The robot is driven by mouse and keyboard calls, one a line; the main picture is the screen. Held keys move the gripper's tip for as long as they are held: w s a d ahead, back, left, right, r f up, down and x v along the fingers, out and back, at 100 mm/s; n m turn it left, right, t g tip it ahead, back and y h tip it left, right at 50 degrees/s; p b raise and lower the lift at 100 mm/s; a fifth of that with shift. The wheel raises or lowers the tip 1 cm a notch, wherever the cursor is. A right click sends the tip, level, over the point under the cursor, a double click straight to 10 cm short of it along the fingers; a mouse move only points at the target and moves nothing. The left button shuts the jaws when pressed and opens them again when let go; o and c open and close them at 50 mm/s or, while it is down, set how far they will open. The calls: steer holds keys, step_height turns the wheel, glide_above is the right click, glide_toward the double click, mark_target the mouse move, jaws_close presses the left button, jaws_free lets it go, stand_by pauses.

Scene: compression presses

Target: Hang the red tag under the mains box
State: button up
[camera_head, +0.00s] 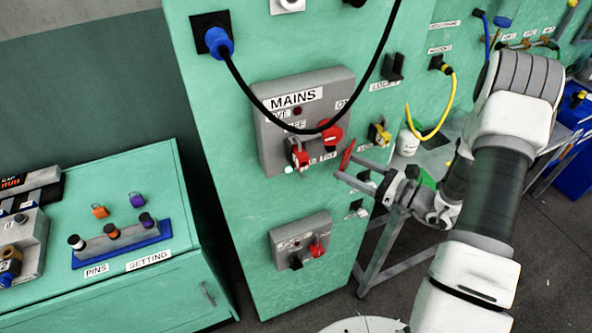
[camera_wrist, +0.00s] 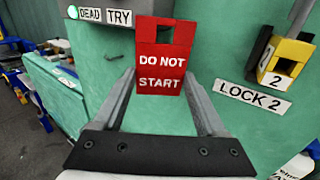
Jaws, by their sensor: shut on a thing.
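The red tag, lettered DO NOT START, (camera_wrist: 160,82) is held upright between the two fingers of my gripper (camera_head: 346,166). It has a hole near its top and faces the wrist camera. In the head view the tag (camera_head: 347,155) shows nearly edge-on, just right of and below the lower right of the grey mains box (camera_head: 268,138). The box has a red rotary handle (camera_head: 331,133) and a red lock-like piece (camera_head: 299,155) at its lower edge.
A black cable (camera_head: 243,85) loops across the mains box front from a blue plug (camera_head: 218,41). A yellow padlock (camera_wrist: 287,57) hangs above the LOCK 2 label, right of the tag. A smaller grey box (camera_head: 300,240) sits lower on the green panel. A green bench (camera_head: 105,300) stands left.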

steer(key=shift+a, duration=0.25)
stand_by(0.3)
